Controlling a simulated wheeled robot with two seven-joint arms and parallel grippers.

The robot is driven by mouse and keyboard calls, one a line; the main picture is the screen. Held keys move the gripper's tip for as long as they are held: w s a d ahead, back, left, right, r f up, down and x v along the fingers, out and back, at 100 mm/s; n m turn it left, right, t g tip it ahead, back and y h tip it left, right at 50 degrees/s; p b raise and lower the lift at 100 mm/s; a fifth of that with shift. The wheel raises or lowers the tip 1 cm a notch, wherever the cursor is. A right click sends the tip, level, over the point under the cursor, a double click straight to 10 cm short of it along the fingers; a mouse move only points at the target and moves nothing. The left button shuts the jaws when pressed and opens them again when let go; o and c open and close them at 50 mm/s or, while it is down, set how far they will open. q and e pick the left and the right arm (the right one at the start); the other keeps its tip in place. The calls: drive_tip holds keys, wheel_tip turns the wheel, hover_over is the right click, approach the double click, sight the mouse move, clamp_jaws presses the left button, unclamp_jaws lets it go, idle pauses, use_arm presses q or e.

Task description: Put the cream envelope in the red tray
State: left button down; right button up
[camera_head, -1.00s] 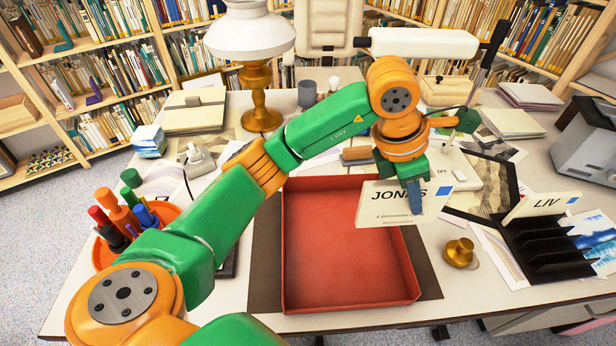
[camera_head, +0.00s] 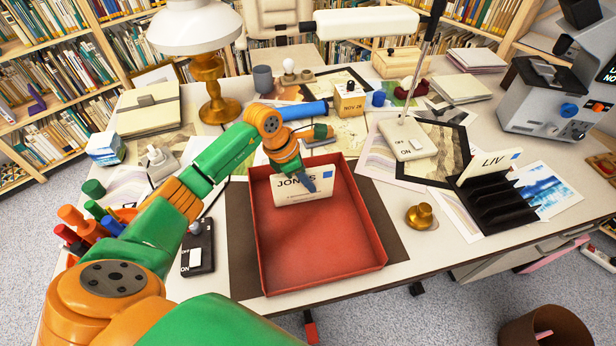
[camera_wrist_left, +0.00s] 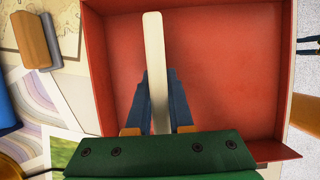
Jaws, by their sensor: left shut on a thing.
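The cream envelope (camera_head: 290,191) stands on edge, marked "JONAS" with a blue square at its corner. My left gripper (camera_head: 311,184) is shut on it. The red tray (camera_head: 318,243) is empty apart from the envelope, which is inside its outline near the back wall. I cannot tell if its lower edge touches the tray floor. In the left wrist view the envelope (camera_wrist_left: 154,60) shows edge-on between the dark fingers (camera_wrist_left: 157,105), over the tray floor (camera_wrist_left: 225,70). My right gripper is not in view.
A black rack (camera_head: 500,205) holds another cream envelope (camera_head: 490,166) marked "LIV" at the right. A brass knob (camera_head: 420,214) stands right of the tray. A lamp (camera_head: 213,85) stands at the back left, a pen holder (camera_head: 100,225) at the left. The tray's front half is clear.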

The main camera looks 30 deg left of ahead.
use_arm(q)
drive_tip(key=shift+f, duration=0.1)
drive_tip(key=c, duration=0.8)
unclamp_jaws()
drive_tip(key=shift+r, duration=0.35)
drive_tip(key=v, duration=1.1)
drive_tip(key=shift+s+a+r+b, duration=0.15)
drive_tip(key=shift+a+r+b, duration=0.05)
drive_tip(key=shift+r+b, duration=0.1)
